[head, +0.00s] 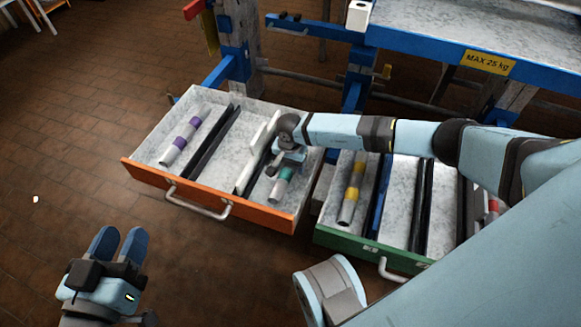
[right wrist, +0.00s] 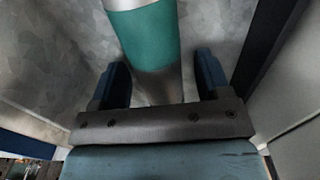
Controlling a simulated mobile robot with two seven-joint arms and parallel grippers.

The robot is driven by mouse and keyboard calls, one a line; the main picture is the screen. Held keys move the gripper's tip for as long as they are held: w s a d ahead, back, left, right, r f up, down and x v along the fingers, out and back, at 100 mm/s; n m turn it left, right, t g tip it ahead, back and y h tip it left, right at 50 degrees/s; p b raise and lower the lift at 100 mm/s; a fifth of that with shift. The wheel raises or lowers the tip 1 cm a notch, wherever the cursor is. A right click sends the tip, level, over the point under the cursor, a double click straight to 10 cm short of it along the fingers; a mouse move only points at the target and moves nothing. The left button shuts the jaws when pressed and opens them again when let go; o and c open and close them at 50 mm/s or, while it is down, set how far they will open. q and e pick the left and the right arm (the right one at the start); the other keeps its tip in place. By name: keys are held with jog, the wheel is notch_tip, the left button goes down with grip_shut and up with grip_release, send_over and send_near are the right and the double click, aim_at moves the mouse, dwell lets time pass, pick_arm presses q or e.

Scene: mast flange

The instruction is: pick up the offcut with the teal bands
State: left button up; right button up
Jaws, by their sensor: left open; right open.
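The offcut with the teal bands (head: 281,184) is a grey tube lying in the right compartment of the orange-fronted drawer. My right gripper (head: 284,167) is over it, reaching in from the right and hiding part of it. In the right wrist view the tube with its teal band (right wrist: 147,45) runs between the two open fingers of the right gripper (right wrist: 157,80), with a gap on each side. My left gripper (head: 118,246) is open and empty over the floor at the lower left, away from the drawers.
The orange-fronted drawer (head: 150,174) also holds a purple-banded tube (head: 181,140), dark bars and pale strips. The green-fronted drawer (head: 340,239) to the right holds a yellow-banded tube (head: 352,190) and a red-banded one (head: 493,207). A blue-framed bench (head: 420,45) stands behind. The floor at left is mostly clear.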

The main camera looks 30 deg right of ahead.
jog(key=shift+r, duration=0.1)
jog(key=c, duration=1.1)
